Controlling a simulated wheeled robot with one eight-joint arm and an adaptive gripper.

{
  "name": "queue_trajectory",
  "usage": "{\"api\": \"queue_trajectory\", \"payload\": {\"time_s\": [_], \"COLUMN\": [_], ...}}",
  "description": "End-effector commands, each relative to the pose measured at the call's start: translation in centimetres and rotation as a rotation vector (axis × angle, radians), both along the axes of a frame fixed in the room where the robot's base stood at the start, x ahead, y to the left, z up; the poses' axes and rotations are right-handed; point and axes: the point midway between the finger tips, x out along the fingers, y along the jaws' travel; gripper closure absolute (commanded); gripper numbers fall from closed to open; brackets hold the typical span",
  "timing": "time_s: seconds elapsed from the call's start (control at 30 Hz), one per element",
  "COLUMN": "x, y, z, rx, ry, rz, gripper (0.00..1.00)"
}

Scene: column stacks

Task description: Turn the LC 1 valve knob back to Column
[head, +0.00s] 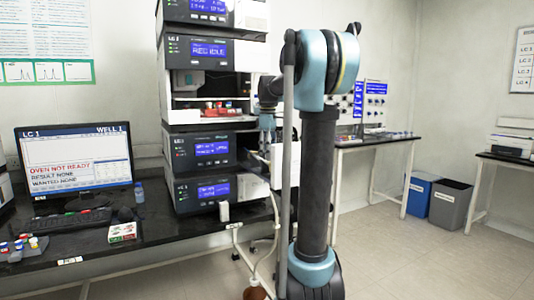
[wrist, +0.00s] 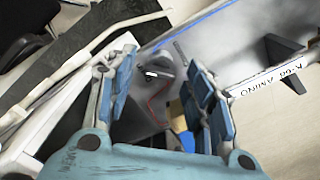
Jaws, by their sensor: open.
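The LC 1 stack (head: 210,110) stands on the bench left of my arm in the head view. My gripper (head: 266,128) is at the right side of the stack, small and partly hidden by my arm. In the wrist view my gripper (wrist: 160,64) is open, with blue pads on both sides. A grey rounded part with a white mark, seemingly the valve knob (wrist: 165,67), shows between and beyond the fingertips. I cannot read its position or tell whether a finger touches it. The monitor (head: 75,160) reads LC 1, OVEN NOT READY.
A white panel (head: 284,166) juts out at the stack's right side, near the gripper. In the wrist view a bar labelled A-08 AMINO (wrist: 270,80) is at the right, and a red line runs below the grey part. Bins (head: 450,203) stand on the floor at right.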

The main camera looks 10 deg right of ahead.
Motion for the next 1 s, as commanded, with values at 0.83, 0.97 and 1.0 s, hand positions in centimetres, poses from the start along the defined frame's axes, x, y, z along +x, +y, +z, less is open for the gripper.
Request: {"api": "queue_trajectory", "payload": {"time_s": [0.83,0.97,1.0], "x": [-0.04,-0.04,-0.04], "y": [-0.08,-0.09,-0.1], "z": [0.1,0.11,0.11], "rx": [0.001,0.001,0.001], "ry": [0.0,0.0,0.0], "rz": [-0.056,-0.127,-0.155], "gripper": [1.0,1.0,1.0]}}
